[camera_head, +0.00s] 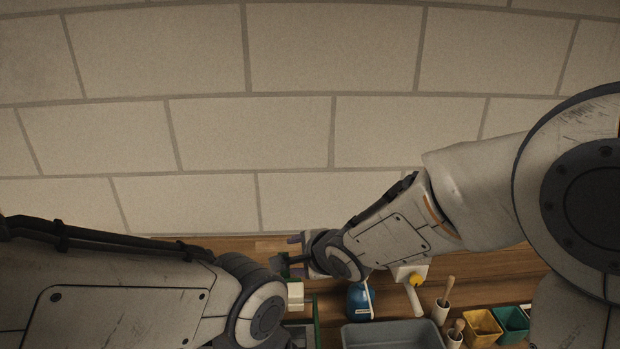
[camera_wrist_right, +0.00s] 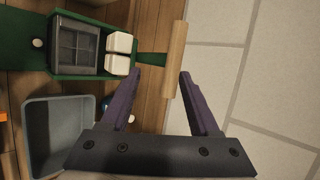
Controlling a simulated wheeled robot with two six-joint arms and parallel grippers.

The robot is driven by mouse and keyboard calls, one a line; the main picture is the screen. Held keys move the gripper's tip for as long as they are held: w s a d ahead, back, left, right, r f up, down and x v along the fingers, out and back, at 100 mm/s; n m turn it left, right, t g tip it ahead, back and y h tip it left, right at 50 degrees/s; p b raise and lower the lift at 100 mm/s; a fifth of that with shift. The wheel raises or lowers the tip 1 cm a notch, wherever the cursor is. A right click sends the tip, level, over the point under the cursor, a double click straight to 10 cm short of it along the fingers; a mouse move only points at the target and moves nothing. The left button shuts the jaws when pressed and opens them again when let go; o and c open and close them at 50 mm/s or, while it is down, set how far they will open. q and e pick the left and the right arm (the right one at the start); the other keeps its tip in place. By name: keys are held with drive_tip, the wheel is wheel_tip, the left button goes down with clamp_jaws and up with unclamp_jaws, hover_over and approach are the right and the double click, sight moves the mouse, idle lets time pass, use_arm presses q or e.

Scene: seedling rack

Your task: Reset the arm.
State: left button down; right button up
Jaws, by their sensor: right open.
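My right gripper (camera_head: 292,257) is at the middle of the head view, over the back of the wooden bench near the wall. In the right wrist view, its two purple-lined fingers (camera_wrist_right: 160,80) are spread apart. My left arm comes in from the lower left of the head view and bends down at a joint. Its gripper cannot be seen there.
The green rack (camera_wrist_right: 152,58) holds a grey celled tray (camera_wrist_right: 75,45) and white blocks (camera_wrist_right: 118,42). A grey bin (camera_head: 392,337), blue bottle (camera_head: 361,302), white cups with wooden-handled tools, a yellow pot (camera_head: 482,328) and a green pot (camera_head: 512,322) stand nearby. The tiled wall (camera_head: 250,130) is behind.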

use_arm(q)
wheel_tip(320, 180, down, 14)
drive_tip(key=b, duration=1.3)
use_arm(e)
drive_tip(key=s+d+f+n+g+h, duration=0.1)
drive_tip(key=s+d+f+n+g, duration=0.1)
drive_tip(key=s+f+n, duration=0.3)
drive_tip(key=s+d+f+n+g+h, duration=0.2)
drive_tip(key=s+f+n, duration=0.4)
drive_tip(key=s+n, duration=0.3)
drive_tip(key=s+d+f+n+g+h, duration=0.1)
drive_tip(key=s+d+f+n+g, duration=0.3)
drive_tip(key=s, duration=0.9)
wheel_tip(320, 180, down, 2)
drive_tip(key=d+n, duration=0.1)
drive_tip(key=n, duration=0.2)
drive_tip(key=shift+n, duration=0.3)
drive_tip(key=shift+f, duration=0.1)
